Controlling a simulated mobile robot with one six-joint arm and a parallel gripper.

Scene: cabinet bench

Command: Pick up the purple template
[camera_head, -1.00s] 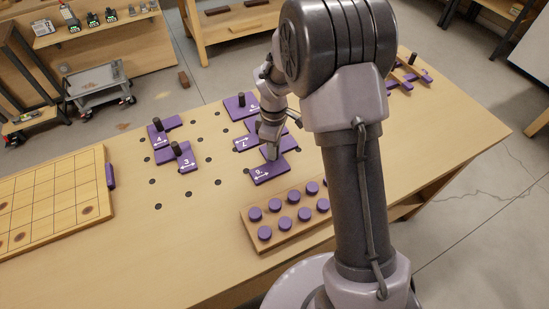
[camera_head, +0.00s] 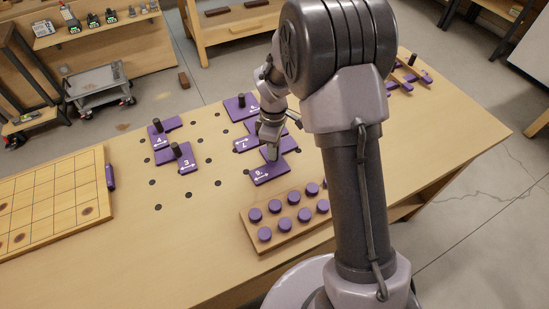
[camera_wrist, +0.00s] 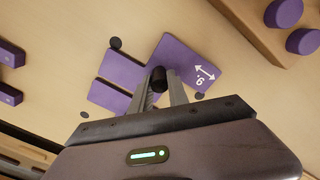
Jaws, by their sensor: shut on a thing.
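A flat purple template (camera_head: 262,176) with a white double arrow and a number like 9 or 6 lies at or just above the bench, right of its middle. It also shows in the wrist view (camera_wrist: 187,62). A black knob (camera_wrist: 158,76) rises from it. My gripper (camera_head: 273,153) is over this template. In the wrist view the fingers of my gripper (camera_wrist: 160,88) are shut on the knob. I cannot tell whether the template touches the bench. Part of it is hidden behind my gripper.
Other purple templates (camera_head: 183,157) with black knobs lie to the left and behind. A wooden block with round purple pegs (camera_head: 285,225) stands close in front. A wooden grid board (camera_head: 50,205) is at the left. Dark holes dot the bench between them; its front left is clear.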

